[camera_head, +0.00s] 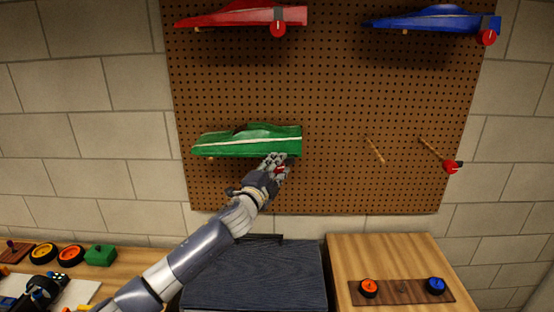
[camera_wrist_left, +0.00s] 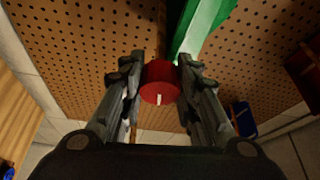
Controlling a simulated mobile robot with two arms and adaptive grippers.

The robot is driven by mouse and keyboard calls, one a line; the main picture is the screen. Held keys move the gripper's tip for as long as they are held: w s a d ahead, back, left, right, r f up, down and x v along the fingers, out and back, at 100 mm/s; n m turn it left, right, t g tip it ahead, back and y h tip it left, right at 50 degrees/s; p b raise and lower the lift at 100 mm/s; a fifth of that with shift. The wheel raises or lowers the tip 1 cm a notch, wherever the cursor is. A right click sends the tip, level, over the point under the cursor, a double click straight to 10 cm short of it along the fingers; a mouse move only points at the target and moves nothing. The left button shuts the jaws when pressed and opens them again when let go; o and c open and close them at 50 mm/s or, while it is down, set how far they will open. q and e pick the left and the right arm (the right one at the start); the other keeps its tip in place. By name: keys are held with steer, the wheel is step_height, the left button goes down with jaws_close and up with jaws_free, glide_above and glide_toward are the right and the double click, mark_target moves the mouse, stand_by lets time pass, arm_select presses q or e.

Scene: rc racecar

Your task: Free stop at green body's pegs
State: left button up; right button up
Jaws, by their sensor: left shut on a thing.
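The green body (camera_head: 250,142) hangs on the pegboard (camera_head: 330,90), left of the middle. My left gripper (camera_head: 278,167) is at the lower right end of the green body. It is shut on a red stop (camera_wrist_left: 160,82), which shows between the two fingers in the left wrist view. The green body (camera_wrist_left: 203,25) is just beyond the stop there. In the head view the stop is mostly covered by the fingers. I cannot tell whether the stop is still on its peg. My right gripper is not in view.
A red body (camera_head: 240,17) and a blue body (camera_head: 432,20) hang higher, with red stops. To the right are a bare peg (camera_head: 374,151) and a peg with a red stop (camera_head: 452,167). Below stand a dark box (camera_head: 250,275) and a wooden surface (camera_head: 375,260) with wheels.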

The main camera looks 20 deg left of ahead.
arm_select(q)
steer(key=shift+m+g, duration=0.3)
steer(key=shift+m, duration=0.6)
steer(key=shift+f, duration=0.1)
steer(key=o, duration=1.1)
steer(key=s, duration=0.4)
steer(key=s+a, duration=0.1)
steer(key=s, duration=0.7)
steer(key=shift+a, duration=0.2)
